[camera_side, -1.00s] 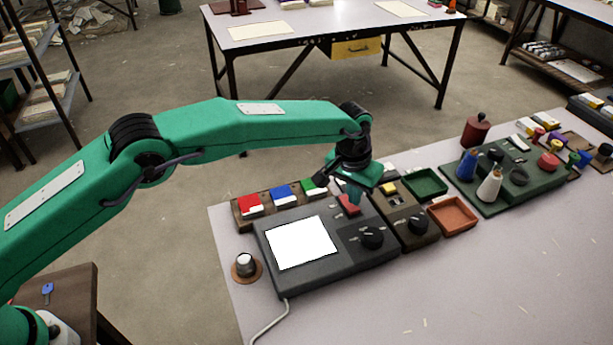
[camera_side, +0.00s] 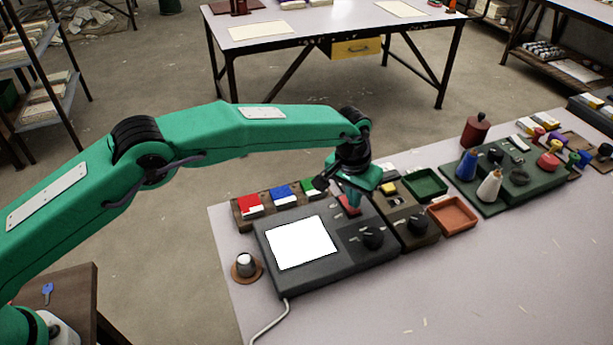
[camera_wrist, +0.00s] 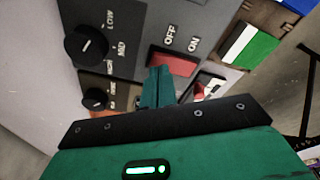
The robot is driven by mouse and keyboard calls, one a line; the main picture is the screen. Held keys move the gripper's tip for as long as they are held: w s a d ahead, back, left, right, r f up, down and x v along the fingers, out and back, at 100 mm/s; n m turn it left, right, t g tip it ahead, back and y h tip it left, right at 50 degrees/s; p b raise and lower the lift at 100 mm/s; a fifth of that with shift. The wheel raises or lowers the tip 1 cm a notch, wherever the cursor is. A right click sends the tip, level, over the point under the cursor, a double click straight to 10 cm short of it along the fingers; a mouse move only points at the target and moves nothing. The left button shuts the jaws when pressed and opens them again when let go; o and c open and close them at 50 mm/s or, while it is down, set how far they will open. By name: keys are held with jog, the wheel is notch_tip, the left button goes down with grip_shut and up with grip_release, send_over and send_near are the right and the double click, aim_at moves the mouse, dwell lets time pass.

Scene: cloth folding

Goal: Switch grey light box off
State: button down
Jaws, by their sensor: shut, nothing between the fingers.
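The grey light box (camera_side: 345,270) lies on the table, its square panel (camera_side: 300,242) bright white. Its red rocker switch (camera_side: 348,205) sits near the back right of the panel. In the wrist view the red switch (camera_wrist: 174,64) lies below the printed words OFF and ON. My gripper (camera_side: 350,197) is shut and empty, pointing down at the switch. In the wrist view my shut fingertips (camera_wrist: 159,76) overlap the switch's lower edge toward the OFF side. I cannot tell whether they touch it. The fingers hide part of the switch.
A black knob (camera_side: 372,238) is on the box, right of the panel. A brown unit (camera_side: 417,232) with its own knob stands close on the right. Red, blue and green blocks sit in a wooden rack (camera_side: 268,211) behind. Green and orange trays lie farther right. The front table is clear.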

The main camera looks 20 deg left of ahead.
jog(key=shift+f, duration=0.55)
dwell(0.4)
jog(key=shift+r, duration=3.55)
